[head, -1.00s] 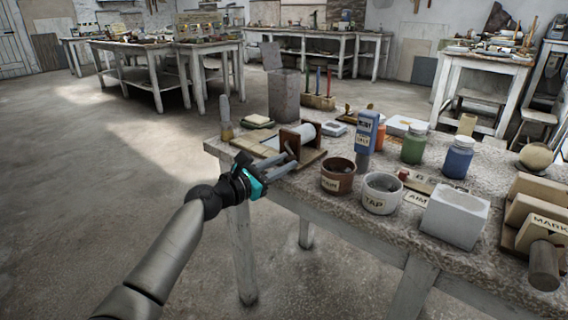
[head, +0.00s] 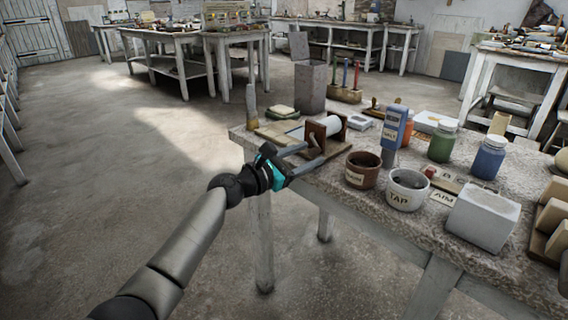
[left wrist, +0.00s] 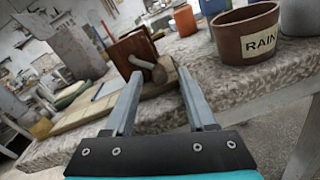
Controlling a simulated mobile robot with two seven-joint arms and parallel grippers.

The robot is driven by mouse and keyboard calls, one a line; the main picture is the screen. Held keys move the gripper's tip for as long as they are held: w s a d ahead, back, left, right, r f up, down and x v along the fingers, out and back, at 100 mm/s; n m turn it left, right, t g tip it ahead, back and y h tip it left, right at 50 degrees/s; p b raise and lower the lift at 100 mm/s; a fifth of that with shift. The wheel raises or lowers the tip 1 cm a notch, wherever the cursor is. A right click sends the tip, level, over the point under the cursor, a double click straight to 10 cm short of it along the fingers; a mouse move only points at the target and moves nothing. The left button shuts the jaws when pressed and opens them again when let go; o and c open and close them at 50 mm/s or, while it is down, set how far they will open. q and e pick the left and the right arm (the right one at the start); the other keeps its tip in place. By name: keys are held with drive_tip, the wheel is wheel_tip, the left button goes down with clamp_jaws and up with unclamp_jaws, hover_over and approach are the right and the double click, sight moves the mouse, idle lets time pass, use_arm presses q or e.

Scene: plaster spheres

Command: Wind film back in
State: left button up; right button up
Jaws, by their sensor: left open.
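The film winder has a pale roll (head: 322,128) between dark wooden end pieces on a wooden board (head: 274,136) near the table's left end. A pale film strip (head: 297,133) lies flat from the roll over the board. In the left wrist view the winder's dark wooden end piece (left wrist: 131,50) faces me, with a pale crank and knob (left wrist: 158,73) on it. My left gripper (head: 315,154) is open in front of this end piece. In the left wrist view its fingertips (left wrist: 159,78) lie on either side of the knob, apart from it. My right gripper is not in view.
A brown RAIN pot (head: 362,169) stands close to the right of my left gripper. A white TAP pot (head: 407,191), a blue SALT block (head: 392,128) and jars are further right. A grey block (head: 311,87) stands behind the winder. The floor left of the table is clear.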

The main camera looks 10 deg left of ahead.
use_arm(q)
drive_tip(key=p+v, duration=0.5)
drive_tip(key=v, duration=1)
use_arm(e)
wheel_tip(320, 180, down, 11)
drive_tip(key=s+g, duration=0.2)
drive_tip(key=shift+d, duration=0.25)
